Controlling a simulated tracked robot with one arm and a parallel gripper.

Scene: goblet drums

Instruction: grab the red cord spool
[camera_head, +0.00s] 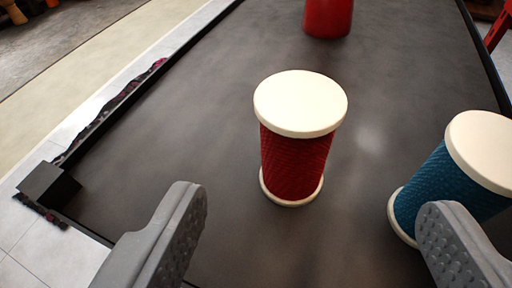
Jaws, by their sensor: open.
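The red cord spool (296,165) stands upright on the dark table, with a cream disc on top and a cream rim at its base. Dark red cord is wound around its middle. My gripper (312,232) is open, with one grey finger at the lower left and the other at the lower right. The spool stands beyond the fingertips, between them in the picture and a little left of the midpoint. Nothing is between the fingers.
A blue cord spool (444,188) with cream ends stands at the right, partly hidden behind my right finger. A red object (328,16), cut by the top edge, stands farther back. The dark table (190,110) is clear left of the red spool, with its edge beyond.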

